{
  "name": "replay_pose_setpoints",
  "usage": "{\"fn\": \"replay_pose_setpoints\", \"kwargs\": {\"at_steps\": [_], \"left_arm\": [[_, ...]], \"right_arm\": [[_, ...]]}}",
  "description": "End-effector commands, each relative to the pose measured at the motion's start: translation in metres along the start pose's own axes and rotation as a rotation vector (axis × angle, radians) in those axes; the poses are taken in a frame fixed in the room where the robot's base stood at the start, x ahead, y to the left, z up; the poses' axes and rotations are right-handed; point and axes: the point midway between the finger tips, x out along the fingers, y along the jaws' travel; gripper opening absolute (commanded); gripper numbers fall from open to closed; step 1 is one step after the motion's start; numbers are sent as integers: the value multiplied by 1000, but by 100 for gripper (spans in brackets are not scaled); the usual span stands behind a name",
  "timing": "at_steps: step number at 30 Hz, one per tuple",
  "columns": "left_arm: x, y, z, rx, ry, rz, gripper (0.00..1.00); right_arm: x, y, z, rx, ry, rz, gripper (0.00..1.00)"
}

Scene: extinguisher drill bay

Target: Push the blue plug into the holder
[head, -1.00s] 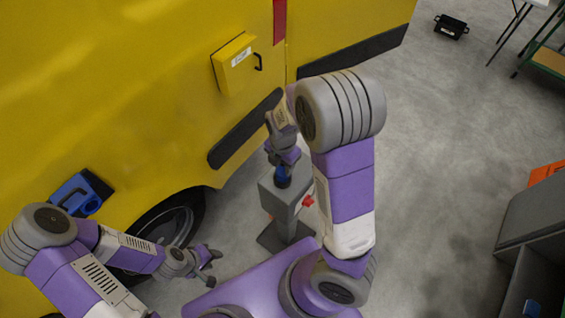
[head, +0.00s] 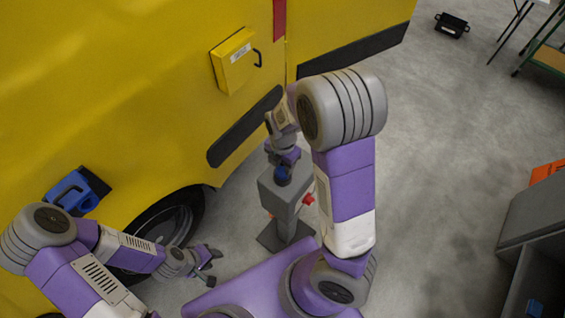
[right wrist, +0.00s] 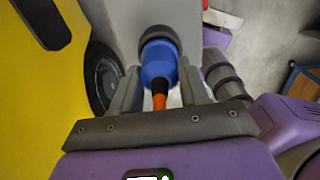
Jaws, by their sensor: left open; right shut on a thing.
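The blue plug (head: 283,174) is at the top of a grey post (head: 284,200), which appears to be the holder. In the right wrist view, the plug (right wrist: 158,62) has its far end at a dark round ring (right wrist: 158,40) on the grey face. It looks in line with the ring; how deep it sits is hidden. An orange and black cable end (right wrist: 160,96) comes from its near side. My right gripper (right wrist: 160,88) is shut on the plug, a finger on each side. My left gripper (head: 210,264) is open and empty, low at the left, away from the post.
A yellow vehicle (head: 120,90) with a wheel (head: 165,235) fills the left. It carries a yellow box (head: 235,62) and a blue handled unit (head: 75,192). A red knob (head: 308,199) sticks out of the post's side. Grey shelving (head: 535,220) stands at the right; floor between is clear.

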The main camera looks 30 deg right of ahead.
Motion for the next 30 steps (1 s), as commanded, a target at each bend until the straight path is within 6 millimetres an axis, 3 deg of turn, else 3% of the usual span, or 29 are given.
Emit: {"fn": "replay_pose_setpoints", "kwargs": {"at_steps": [2,3,8,18,30], "left_arm": [[0,0,0,0,0,0,43],[0,0,0,0,0,0,43],[0,0,0,0,0,0,43],[-1,0,0,0,0,0,43],[-12,5,0,0,0,0,43]], "right_arm": [[0,0,0,0,0,1,8],[0,0,0,0,0,1,50],[0,0,0,1,0,1,74],[-5,0,0,1,0,2,74],[-66,1,0,0,1,5,74]]}}
